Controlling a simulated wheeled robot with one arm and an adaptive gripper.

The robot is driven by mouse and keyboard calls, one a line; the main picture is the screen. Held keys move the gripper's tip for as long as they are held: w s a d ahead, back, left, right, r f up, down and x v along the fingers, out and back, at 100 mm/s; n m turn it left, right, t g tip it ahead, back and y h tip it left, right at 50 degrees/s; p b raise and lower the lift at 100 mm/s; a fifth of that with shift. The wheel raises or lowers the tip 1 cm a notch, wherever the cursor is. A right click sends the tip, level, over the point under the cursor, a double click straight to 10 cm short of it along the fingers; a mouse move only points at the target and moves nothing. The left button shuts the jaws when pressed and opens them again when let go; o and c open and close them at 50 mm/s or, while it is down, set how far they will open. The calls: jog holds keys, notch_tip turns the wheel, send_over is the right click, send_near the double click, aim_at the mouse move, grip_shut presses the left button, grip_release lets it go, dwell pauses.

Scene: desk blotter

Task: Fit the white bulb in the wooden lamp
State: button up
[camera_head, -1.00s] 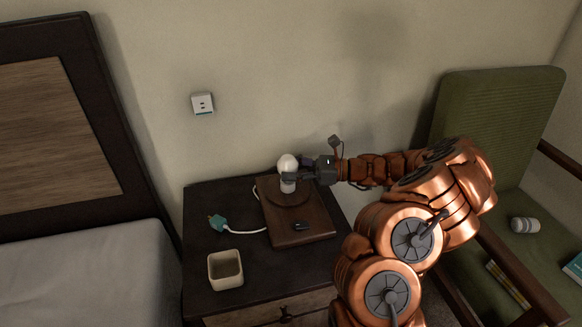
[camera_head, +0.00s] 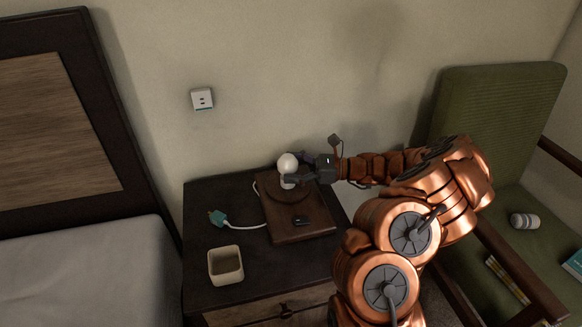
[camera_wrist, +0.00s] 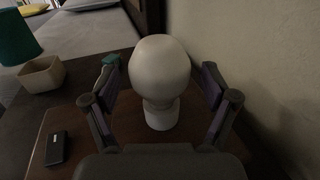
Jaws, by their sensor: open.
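The white bulb (camera_head: 288,163) stands upright over the round part of the wooden lamp (camera_head: 297,222). In the wrist view the bulb (camera_wrist: 159,72) sits above a white cylindrical neck or socket (camera_wrist: 162,114); I cannot tell how deeply it is seated. My gripper (camera_head: 296,168) is open around the bulb, and in the wrist view its two fingers (camera_wrist: 160,100) stand on either side with gaps. The lamp's wooden base (camera_wrist: 92,125) lies flat, with a small black switch (camera_head: 302,221) on it.
A teal plug (camera_head: 218,220) with a white cord lies left of the lamp on the nightstand (camera_head: 205,195). A cream square cup (camera_head: 225,265) stands at the front left. A wall outlet (camera_head: 202,99) is above. A green chair (camera_head: 500,110) stands at the right.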

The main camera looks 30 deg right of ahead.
jog(key=shift+d, duration=0.1)
jog(key=v, duration=1.2)
dwell(0.4)
jog(key=shift+s, duration=0.15)
